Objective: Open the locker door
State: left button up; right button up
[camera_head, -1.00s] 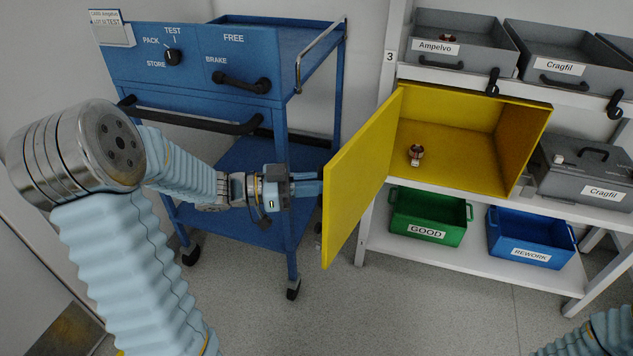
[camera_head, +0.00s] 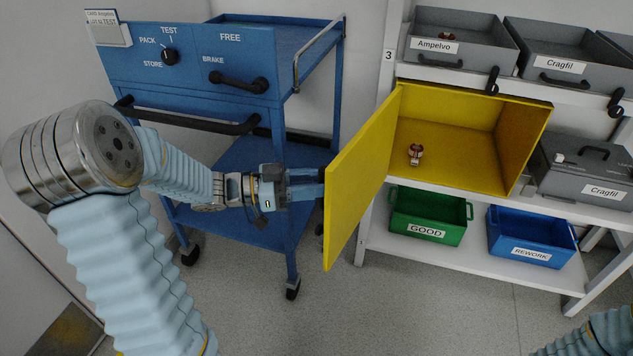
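The yellow locker (camera_head: 455,150) stands on the white shelf, and its door (camera_head: 362,170) is swung wide open toward me and to the left. The door's inner face and the locker's inside are in plain view. A small copper-and-white part (camera_head: 415,153) lies on the locker floor. My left gripper (camera_head: 318,186) is at the door's free edge, on its outer side. Its fingertips reach the edge and are partly hidden by the door. I cannot tell whether they hold a handle. Of my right arm only a link shows at the lower right; its gripper is out of view.
A blue cart (camera_head: 190,75) with a knob and black handles stands left of the door, behind my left arm. A green GOOD bin (camera_head: 428,231) and a blue REWORK bin (camera_head: 530,252) sit below the locker. Grey boxes (camera_head: 585,175) stand right and above. Floor in front is clear.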

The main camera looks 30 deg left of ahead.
pick_arm(q)
jog(key=b+v, duration=0.1)
jog(key=v, duration=1.2)
